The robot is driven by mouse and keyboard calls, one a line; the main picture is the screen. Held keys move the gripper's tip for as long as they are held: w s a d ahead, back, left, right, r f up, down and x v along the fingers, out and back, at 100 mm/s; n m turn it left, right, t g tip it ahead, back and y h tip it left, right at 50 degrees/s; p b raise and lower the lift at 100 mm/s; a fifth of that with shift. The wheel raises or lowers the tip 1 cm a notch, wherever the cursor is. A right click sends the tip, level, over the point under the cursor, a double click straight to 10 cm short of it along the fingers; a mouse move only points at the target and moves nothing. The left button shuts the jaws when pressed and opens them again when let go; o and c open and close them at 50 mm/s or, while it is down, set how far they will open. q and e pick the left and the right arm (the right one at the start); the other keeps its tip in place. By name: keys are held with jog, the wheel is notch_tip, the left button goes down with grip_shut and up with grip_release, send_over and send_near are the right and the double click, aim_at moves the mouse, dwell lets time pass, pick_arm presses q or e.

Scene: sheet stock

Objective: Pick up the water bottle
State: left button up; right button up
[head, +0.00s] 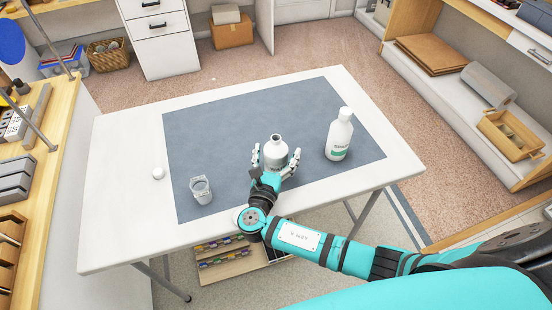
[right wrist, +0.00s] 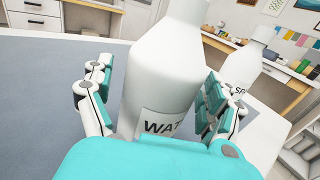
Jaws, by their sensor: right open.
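The water bottle (head: 275,150) is white and stands upright on the grey mat near the middle of the table. In the right wrist view the bottle (right wrist: 162,80) fills the middle, with part of a label reading "WAT". My right gripper (head: 275,158) is open, with one finger on each side of the bottle. In the right wrist view the gripper's fingers (right wrist: 155,100) flank the bottle; the left finger shows a small gap, and whether the right one touches is hard to tell. The lower bottle is hidden by my gripper. My left gripper is not in view.
A taller white bottle (head: 340,135) with a green label stands to the right on the mat (head: 225,125); it also shows in the right wrist view (right wrist: 243,70).

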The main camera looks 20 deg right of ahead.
aim_at(274, 156)
jog(key=shift+c, duration=0.4)
jog(key=c, duration=1.5)
jog(key=shift+r, duration=0.1)
jog(key=shift+c, duration=0.2)
jog(key=shift+r, duration=0.45)
jog(key=shift+s+a+r, duration=0.15)
jog(key=shift+s+r, duration=0.15)
jog(key=shift+r, duration=0.3)
jog(key=shift+s+a+r, duration=0.1)
jog(key=shift+s+r, duration=0.15)
jog(key=shift+r, duration=0.35)
jog(key=s+a+r+b, duration=0.1)
jog(key=s+a, duration=0.1)
jog(key=s, duration=0.5)
jog(key=s+a+b, duration=0.1)
jog(key=s+a, duration=0.1)
jog(key=s, duration=0.5)
jog(key=shift+a+r, duration=0.35)
